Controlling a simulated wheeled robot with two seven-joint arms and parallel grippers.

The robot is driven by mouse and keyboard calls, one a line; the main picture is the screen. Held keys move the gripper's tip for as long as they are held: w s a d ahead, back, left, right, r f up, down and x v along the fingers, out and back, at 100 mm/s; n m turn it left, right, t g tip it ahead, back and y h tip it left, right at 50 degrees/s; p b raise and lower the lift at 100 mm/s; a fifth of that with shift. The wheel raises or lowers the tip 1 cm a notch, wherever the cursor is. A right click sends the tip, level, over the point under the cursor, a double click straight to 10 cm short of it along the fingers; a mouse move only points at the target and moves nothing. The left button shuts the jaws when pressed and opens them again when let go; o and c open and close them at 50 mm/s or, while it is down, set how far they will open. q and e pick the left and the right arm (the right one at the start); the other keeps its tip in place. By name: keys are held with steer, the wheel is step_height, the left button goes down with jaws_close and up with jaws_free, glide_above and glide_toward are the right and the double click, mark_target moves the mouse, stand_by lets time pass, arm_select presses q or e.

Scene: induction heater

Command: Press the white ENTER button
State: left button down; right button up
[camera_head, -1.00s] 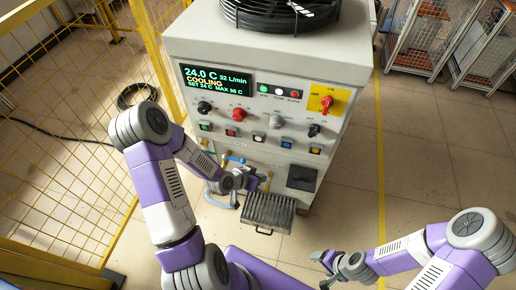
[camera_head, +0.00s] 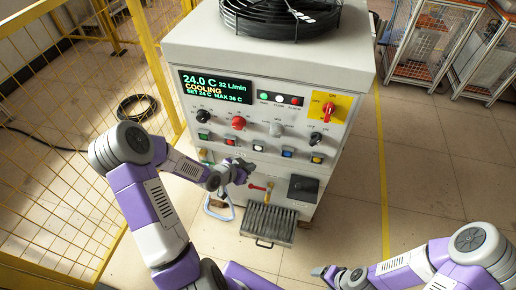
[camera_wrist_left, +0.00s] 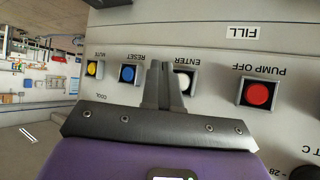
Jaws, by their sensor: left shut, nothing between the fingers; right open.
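The white ENTER button (camera_head: 258,146) sits in the button row on the front of the grey machine. In the left wrist view, where the panel appears upside down, the ENTER button (camera_wrist_left: 184,82) is partly hidden behind the finger. My left gripper (camera_head: 248,166) is shut and empty, just below the button row in the head view. In the left wrist view its fingertips (camera_wrist_left: 162,68) overlap the left side of the button; I cannot tell whether they touch it. My right gripper (camera_head: 322,271) is open, low over the floor, away from the machine.
The red PUMP OFF button (camera_wrist_left: 257,94) and blue RESET button (camera_wrist_left: 129,74) flank ENTER. Knobs and a display (camera_head: 217,86) are above the row. A valve handle (camera_head: 262,187) and a metal grate (camera_head: 268,222) are below. A yellow mesh fence (camera_head: 60,130) stands at left.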

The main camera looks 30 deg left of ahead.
arm_select(q)
steer(key=shift+w+a, duration=0.2)
steer(key=shift+w, duration=0.7)
steer(key=shift+w+a, duration=0.25)
steer(key=shift+w, duration=0.6)
steer(key=shift+w+a, duration=0.2)
steer(key=shift+w, duration=0.7)
steer(key=shift+w, duration=0.2)
steer(key=shift+w+a, duration=0.1)
steer(key=shift+w, duration=0.15)
steer(key=shift+w+a+p, duration=0.1)
steer(key=shift+w+p, duration=0.25)
steer(key=shift+w, duration=0.1)
stand_by(0.7)
steer(key=shift+s+d, duration=0.2)
steer(key=shift+s, duration=0.65)
steer(key=shift+s+d, duration=0.2)
steer(key=shift+s, duration=0.6)
steer(key=shift+s+d, duration=0.2)
steer(key=shift+s, duration=0.65)
steer(key=shift+s+d, duration=0.2)
steer(key=shift+s, duration=0.6)
